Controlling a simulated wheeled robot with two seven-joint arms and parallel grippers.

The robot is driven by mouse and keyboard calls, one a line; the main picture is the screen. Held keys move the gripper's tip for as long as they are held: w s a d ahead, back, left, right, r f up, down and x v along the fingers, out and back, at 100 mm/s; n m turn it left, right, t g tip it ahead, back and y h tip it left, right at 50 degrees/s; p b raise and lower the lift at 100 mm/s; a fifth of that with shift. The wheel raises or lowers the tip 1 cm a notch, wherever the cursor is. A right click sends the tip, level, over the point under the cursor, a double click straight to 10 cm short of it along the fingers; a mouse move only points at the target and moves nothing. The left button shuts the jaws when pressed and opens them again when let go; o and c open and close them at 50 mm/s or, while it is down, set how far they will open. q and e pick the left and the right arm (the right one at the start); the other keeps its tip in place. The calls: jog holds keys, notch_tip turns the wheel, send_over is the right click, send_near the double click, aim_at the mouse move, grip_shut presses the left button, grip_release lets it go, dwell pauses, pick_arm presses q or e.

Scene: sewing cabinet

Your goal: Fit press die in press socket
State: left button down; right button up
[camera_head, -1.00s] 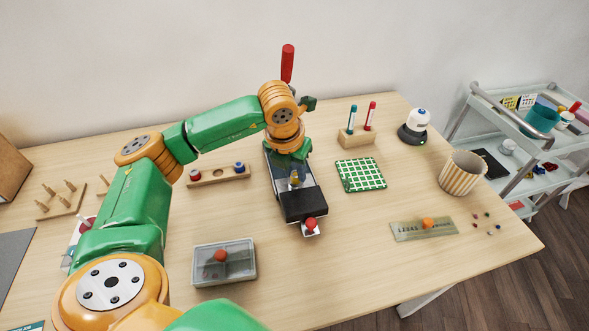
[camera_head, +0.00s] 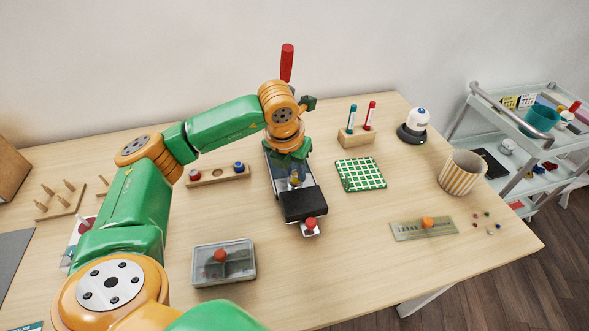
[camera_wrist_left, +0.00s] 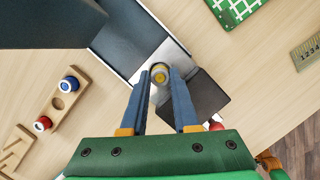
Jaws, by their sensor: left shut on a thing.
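The press is a dark and silver machine (camera_head: 311,199) in the middle of the table, with a red lever handle (camera_head: 287,62) rising at its back. In the left wrist view its pale metal base plate (camera_wrist_left: 172,50) shows. My left gripper (camera_head: 294,180) points down over this plate. In the left wrist view the left gripper (camera_wrist_left: 160,80) has its blue-grey fingers shut on the press die (camera_wrist_left: 160,70), a small round piece with a yellow and grey top. The die is upright over the plate. The press socket is hidden; I cannot tell whether the die sits in it. My right gripper is out of view.
A wooden holder (camera_head: 218,175) with red and blue spools is left of the press. A green checked pad (camera_head: 361,187) lies right. A lidded grey box (camera_head: 224,274) and a ruler (camera_head: 405,232) lie nearer the front. A striped cup (camera_head: 462,174) stands far right.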

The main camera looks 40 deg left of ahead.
pick_arm(q)
jog(key=shift+f+b, duration=0.65)
jog(key=shift+b, duration=0.1)
dwell(1.2)
dwell(0.3)
jog(key=c, duration=0.6)
grip_release()
jog(key=v, duration=0.7)
jog(key=shift+r, duration=0.15)
